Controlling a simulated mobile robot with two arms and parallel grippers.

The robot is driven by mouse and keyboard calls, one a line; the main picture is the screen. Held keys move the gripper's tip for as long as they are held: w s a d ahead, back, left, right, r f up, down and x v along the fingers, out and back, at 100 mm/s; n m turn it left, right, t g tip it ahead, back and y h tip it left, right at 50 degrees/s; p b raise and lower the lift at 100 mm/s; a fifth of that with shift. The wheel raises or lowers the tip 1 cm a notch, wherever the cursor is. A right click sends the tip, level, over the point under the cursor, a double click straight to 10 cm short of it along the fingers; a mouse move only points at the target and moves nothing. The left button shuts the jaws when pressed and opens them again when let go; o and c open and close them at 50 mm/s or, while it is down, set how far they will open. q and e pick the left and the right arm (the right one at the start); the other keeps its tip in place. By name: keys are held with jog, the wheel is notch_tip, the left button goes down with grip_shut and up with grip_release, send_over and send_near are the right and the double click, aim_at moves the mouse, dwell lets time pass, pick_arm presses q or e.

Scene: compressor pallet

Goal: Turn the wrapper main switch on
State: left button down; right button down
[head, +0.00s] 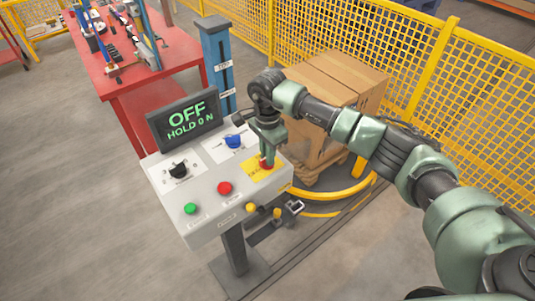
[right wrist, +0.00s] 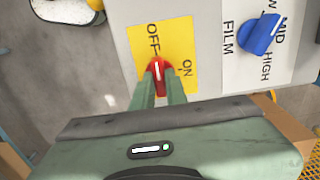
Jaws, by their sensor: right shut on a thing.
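The wrapper main switch is a red knob (head: 266,164) on a yellow plate (head: 254,170) at the right of the grey control panel (head: 217,208). In the right wrist view the red knob (right wrist: 158,70) has a white mark pointing roughly toward OFF; ON is printed to its right. My right gripper (head: 268,157) comes down from above, and its two green fingers (right wrist: 158,84) are shut on the knob's sides. The display (head: 186,113) above the panel reads "OFF" and "HOLD 0 N". My left gripper is not in view.
The panel also carries a black selector (head: 178,171), a blue selector (head: 234,141), a red button (head: 225,188) and a green button (head: 190,208). Yellow mesh fencing (head: 440,75) and a red table (head: 165,57) lie beyond.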

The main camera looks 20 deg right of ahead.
jog(key=m+b, duration=0.4)
jog(key=shift+f, duration=0.15)
jog(key=m+b, duration=0.3)
jog(key=m, duration=0.1)
jog(key=shift+m, duration=0.3)
jog(key=m+b, duration=0.3)
jog(key=m, duration=0.1)
jog(key=shift+r+m+b, duration=0.15)
jog(key=shift+m+b, duration=0.4)
jog(key=shift+m, duration=0.8)
jog(key=shift+r+m+b, duration=0.1)
jog(key=shift+m+b, duration=0.45)
jog(key=shift+m, duration=0.8)
jog(key=c, duration=1.4)
grip_release()
jog(key=shift+c, duration=0.2)
